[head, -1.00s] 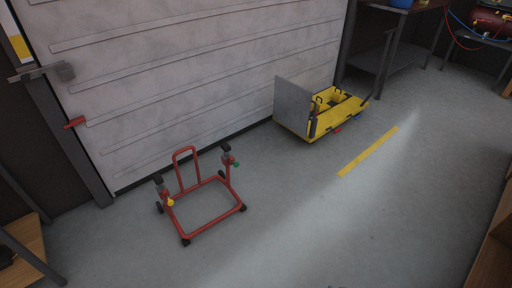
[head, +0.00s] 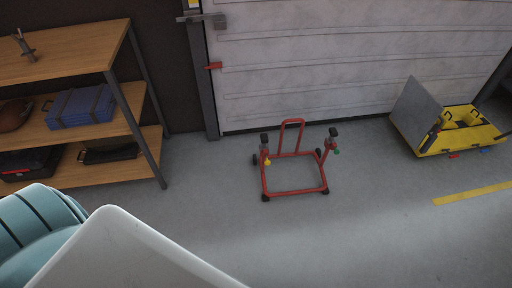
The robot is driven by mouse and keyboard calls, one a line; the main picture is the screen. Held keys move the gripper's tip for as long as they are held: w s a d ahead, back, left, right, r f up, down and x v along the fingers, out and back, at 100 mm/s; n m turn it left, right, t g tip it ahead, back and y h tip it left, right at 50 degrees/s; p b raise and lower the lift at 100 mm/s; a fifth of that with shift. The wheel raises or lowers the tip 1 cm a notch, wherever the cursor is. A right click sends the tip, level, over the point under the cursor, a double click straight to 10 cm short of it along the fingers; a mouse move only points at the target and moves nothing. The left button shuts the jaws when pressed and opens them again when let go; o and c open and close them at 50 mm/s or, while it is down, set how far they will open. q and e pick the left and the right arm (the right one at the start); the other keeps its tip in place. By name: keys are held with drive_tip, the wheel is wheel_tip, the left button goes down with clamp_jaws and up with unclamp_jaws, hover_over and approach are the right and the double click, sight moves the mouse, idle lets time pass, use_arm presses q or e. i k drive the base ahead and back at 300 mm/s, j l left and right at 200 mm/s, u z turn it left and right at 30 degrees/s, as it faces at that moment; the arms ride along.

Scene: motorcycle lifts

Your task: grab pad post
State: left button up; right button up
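A red tubular stand (head: 295,190) stands on the grey floor in front of the roller door, near the middle of the head view. Two short upright posts rise from its sides, each topped with a black pad. The left post (head: 265,151) has a yellow knob low on it. The right post (head: 328,147) has a green knob. A taller red loop handle (head: 291,122) stands at the back. Neither of my grippers shows. A white and teal part of my own body fills the lower left corner, well apart from the stand.
A wooden shelf unit (head: 75,56) stands at the left with a blue case (head: 80,107). A yellow platform (head: 462,130) with a grey upright plate (head: 414,112) sits at the right. A yellow line (head: 472,193) marks the floor. The floor around the stand is clear.

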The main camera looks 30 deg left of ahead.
sight(264, 139)
drive_tip(key=u, duration=0.75)
